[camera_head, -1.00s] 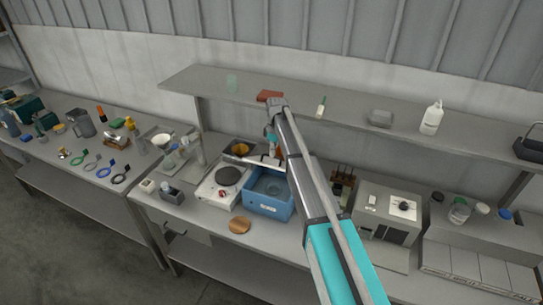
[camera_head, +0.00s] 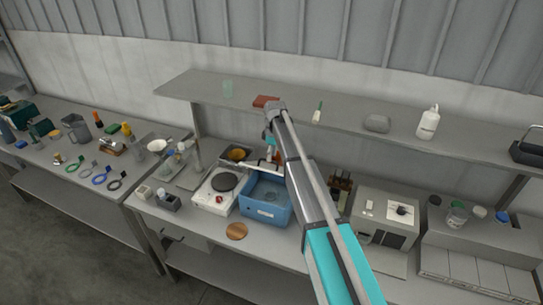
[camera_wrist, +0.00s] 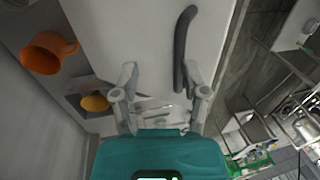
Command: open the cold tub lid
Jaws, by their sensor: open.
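The cold tub (camera_head: 265,213) is a blue box on the bench, and its inside shows from above. The lid (camera_head: 262,164) shows as a pale strip at the tub's back edge, raised off the opening and partly hidden by my arm. In the wrist view a broad pale panel, seemingly the lid (camera_wrist: 130,30), carries a dark curved handle (camera_wrist: 182,50). My gripper (camera_wrist: 160,78) is open, its two fingers apart in front of the panel, with nothing held between them. The handle lies near the right finger; whether they touch I cannot tell. In the head view my fingertips are hard to make out.
A white hotplate (camera_head: 217,190) stands close left of the tub. A grey box with a dial (camera_head: 385,218) stands to the right. A round wooden disc (camera_head: 236,231) lies in front. The shelf (camera_head: 340,115) overhangs behind. An orange cup (camera_wrist: 42,58) shows in the wrist view.

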